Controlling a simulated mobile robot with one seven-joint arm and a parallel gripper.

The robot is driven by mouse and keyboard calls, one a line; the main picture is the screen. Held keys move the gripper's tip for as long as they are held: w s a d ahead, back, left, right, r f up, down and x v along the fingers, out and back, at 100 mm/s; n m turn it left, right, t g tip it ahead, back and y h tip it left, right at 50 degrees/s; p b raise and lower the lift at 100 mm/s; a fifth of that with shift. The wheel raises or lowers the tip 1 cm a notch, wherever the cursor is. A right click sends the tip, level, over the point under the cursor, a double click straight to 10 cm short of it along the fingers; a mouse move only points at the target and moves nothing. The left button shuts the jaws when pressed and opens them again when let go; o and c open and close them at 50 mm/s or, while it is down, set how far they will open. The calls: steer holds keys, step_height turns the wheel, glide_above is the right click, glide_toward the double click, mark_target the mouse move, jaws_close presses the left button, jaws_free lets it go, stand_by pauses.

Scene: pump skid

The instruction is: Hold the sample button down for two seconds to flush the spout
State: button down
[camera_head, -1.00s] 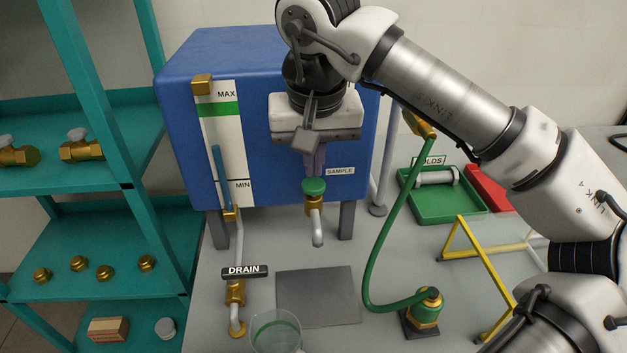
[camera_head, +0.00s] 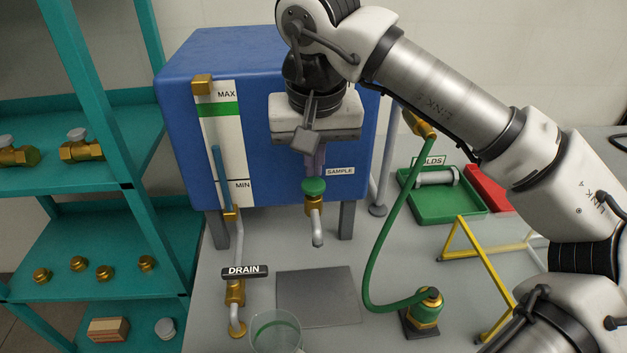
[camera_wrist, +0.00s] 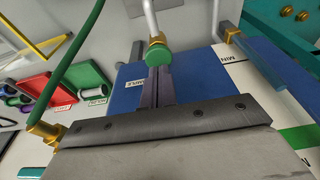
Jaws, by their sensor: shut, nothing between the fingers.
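The sample button is the green round cap (camera_head: 314,186) on the brass valve of the sample spout (camera_head: 316,226), beside the SAMPLE label (camera_head: 340,171) on the blue tank. My gripper (camera_head: 315,172) points down in front of the tank, its shut fingers just above the green button. In the wrist view the closed fingertips (camera_wrist: 158,74) reach the edge of the green button (camera_wrist: 159,56). Whether they touch or press it I cannot tell. Nothing is held. No flow shows at the spout mouth.
A grey plate (camera_head: 318,296) lies on the bench below the spout. A clear beaker (camera_head: 276,332) stands at its front left, near the DRAIN valve (camera_head: 235,292). A green hose (camera_head: 378,240) runs at the right. A green tray (camera_head: 440,200) and yellow frame (camera_head: 452,243) lie farther right.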

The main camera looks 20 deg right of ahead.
steer(key=shift+f, duration=0.2)
steer(key=shift+f+b, duration=0.9)
steer(key=shift+r, duration=0.1)
stand_by(2.5)
steer(key=shift+r+p, duration=0.8)
steer(key=shift+r, duration=0.2)
steer(key=shift+r+p, duration=1.85)
steer(key=shift+r, duration=0.7)
steer(key=shift+f, duration=0.15)
